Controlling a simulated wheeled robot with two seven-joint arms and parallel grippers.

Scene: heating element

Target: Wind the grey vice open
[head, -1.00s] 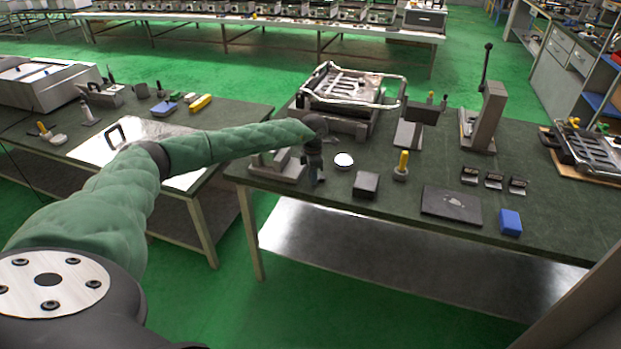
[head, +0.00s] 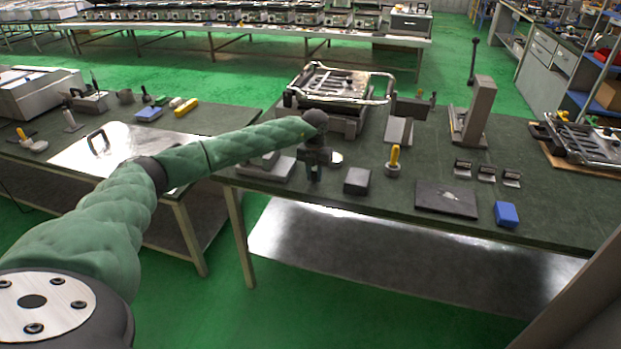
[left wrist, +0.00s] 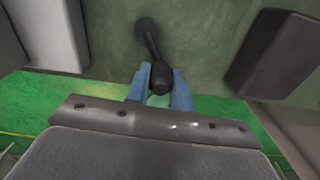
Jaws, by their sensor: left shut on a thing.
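The grey vice (head: 268,167) sits at the bench's front left corner, just left of my left gripper (head: 315,178). A grey body fills the upper left of the left wrist view and looks like part of the vice (left wrist: 45,35). My left gripper's blue fingers also show in the left wrist view (left wrist: 160,90). They are shut on the knobbed end of a dark handle (left wrist: 153,47), which runs up to a round end over the bench top. I cannot see how the handle joins the vice. My right gripper is not in view.
A dark block (head: 357,180) stands close right of the gripper. A yellow-handled tool (head: 394,160), a dark plate (head: 446,199) and a blue block (head: 507,214) lie further right. A metal frame unit (head: 340,85) stands behind.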

